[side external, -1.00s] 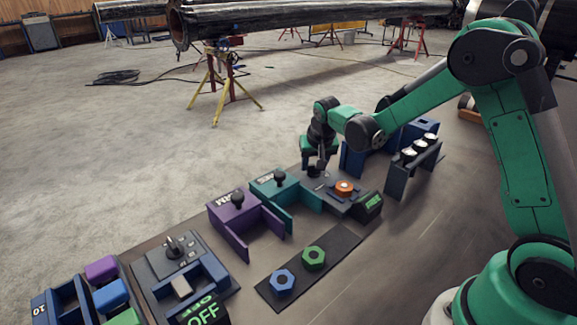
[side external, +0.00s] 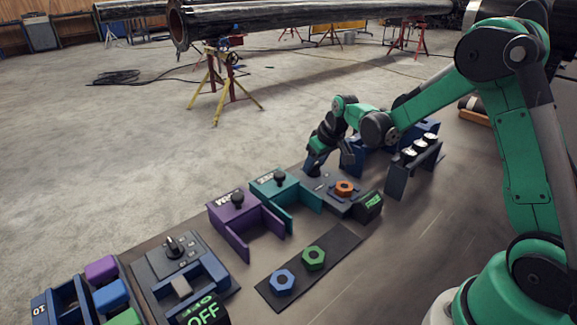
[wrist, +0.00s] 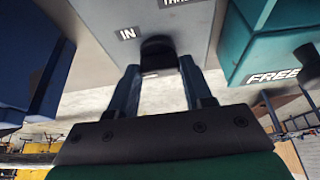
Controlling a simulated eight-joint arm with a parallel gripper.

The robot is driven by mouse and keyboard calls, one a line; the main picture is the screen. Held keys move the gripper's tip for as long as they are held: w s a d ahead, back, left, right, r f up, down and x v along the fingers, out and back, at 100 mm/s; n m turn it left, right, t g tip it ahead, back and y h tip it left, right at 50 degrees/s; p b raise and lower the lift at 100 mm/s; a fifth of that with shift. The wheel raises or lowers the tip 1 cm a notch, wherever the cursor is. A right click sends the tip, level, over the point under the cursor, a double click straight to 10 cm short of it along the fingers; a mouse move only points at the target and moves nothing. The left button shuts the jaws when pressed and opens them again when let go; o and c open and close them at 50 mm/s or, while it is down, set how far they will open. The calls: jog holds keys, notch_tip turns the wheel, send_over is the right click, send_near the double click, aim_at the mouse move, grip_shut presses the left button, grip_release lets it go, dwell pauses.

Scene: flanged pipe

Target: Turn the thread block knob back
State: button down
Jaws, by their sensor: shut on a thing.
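The grey thread block (side external: 327,188) stands in the row of fixtures in the side view, with an orange hex nut (side external: 344,188) on its top. Its dark knob (wrist: 158,48) shows in the wrist view between my fingers, beside a label reading "IN"; a second label is cut off. My gripper (wrist: 160,75) is shut on the knob. In the side view my gripper (side external: 316,168) leans over the block's far end and partly hides the knob. Which way the knob points cannot be told.
A teal fixture (side external: 272,187) and a purple one (side external: 232,212) stand left of the block. A small green-lit display (side external: 369,204) is at its front right. A rack with white-topped pieces (side external: 413,160) is to the right. Green (side external: 314,257) and blue (side external: 282,281) nuts lie on a dark strip.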

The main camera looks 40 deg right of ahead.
dwell(0.3)
jog(key=shift+c, duration=1.8)
grip_release()
jog(key=shift+v, duration=2.8)
